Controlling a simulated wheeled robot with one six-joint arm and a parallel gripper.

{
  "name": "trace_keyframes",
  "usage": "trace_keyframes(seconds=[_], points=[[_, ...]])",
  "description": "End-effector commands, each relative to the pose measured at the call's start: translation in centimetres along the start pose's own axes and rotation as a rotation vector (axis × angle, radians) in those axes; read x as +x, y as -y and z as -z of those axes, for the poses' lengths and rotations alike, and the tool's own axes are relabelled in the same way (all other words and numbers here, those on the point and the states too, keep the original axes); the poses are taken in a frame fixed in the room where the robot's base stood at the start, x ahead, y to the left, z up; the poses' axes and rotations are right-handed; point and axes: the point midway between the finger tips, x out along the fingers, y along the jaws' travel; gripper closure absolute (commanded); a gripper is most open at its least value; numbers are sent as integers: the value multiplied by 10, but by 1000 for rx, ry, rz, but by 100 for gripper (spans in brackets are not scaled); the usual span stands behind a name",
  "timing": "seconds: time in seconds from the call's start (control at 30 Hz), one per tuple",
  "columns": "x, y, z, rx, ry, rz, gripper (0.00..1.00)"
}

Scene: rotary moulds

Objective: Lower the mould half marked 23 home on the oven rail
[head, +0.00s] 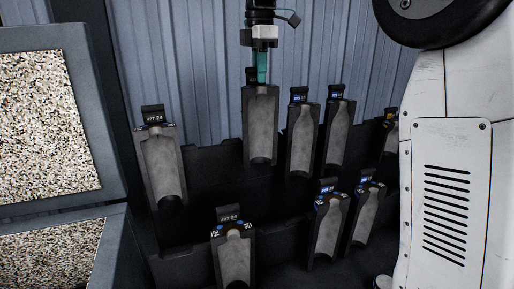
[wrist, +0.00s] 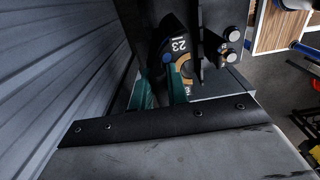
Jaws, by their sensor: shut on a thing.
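My gripper (head: 262,72), with teal fingers, is shut on the dark tab at the top of a grey mould half (head: 261,125) in the head view. This half hangs upright and sits higher than its neighbours in the back row. Its lower end is in front of or within the dark oven rail (head: 228,158); I cannot tell whether it touches.
A mould half with a label like 24 (head: 163,165) stands to the left, two more (head: 300,140) close on the right. Several others stand in the front row (head: 235,255). A corrugated wall (head: 190,60) is behind. A grey frame with speckled panels (head: 60,215) is at left.

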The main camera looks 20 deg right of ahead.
Motion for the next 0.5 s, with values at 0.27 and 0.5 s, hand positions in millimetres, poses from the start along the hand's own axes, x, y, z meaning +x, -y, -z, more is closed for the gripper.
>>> trace_keyframes(seconds=[0.27, 0.5], points=[[-14, 0, 0, 0, 0, -7, 100], [-22, 0, 0, 0, -1, -8, 100]])
